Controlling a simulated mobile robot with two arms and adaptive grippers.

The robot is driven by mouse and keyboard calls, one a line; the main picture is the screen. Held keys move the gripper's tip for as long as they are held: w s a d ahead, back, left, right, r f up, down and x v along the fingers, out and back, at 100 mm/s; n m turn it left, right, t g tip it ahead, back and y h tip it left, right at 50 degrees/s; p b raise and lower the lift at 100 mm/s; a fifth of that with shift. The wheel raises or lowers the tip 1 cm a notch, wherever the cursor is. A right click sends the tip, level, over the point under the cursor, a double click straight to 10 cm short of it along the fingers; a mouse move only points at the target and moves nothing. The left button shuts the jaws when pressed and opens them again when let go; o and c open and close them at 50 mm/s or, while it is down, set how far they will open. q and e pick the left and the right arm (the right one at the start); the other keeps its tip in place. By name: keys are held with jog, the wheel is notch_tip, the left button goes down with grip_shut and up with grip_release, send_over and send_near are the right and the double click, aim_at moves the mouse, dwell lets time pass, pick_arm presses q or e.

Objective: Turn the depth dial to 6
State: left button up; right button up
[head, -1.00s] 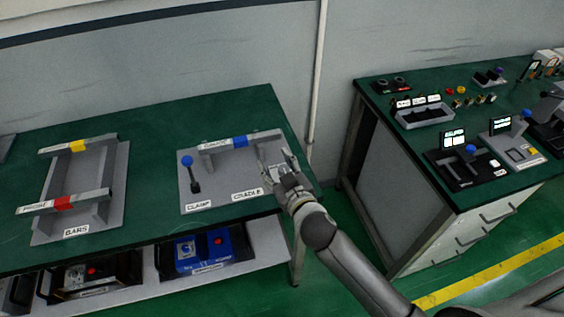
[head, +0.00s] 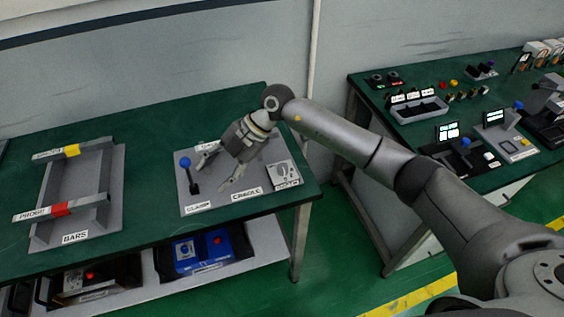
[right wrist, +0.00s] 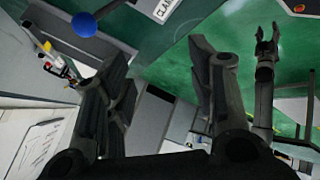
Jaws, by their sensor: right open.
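The dial (head: 283,172) is on a small pale box at the right end of the cradle panel (head: 216,204), with a label I cannot read clearly. Its setting is too small to read. My right gripper (head: 214,173) is open and empty above the panel, left of the dial, between it and the blue-knobbed clamp lever (head: 187,163). The lever's blue ball (right wrist: 84,24) shows in the right wrist view; the dial cannot be made out there. My left gripper (right wrist: 267,36) hangs far off in that view with its fingers apart.
The bars rack (head: 117,200) stands left on the green bench (head: 150,134). A blue box (head: 203,253) sits on the shelf below. A second bench (head: 420,133) with controls stands right. My right arm hides most of the cradle bar.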

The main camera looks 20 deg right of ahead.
jog(key=w+d+m+h, duration=0.1)
jog(key=w+d+h, duration=0.3)
jog(key=d, duration=0.6)
jog(key=r+m+h, duration=0.2)
jog(key=h, duration=0.2)
send_over(283, 166)
notch_tip(283, 166, down, 10)
jog(key=p, duration=0.3)
jog(key=shift+r+p, duration=0.1)
jog(key=shift+p, duration=0.2)
jog(key=shift+f, duration=0.65)
jog(key=c, duration=1)
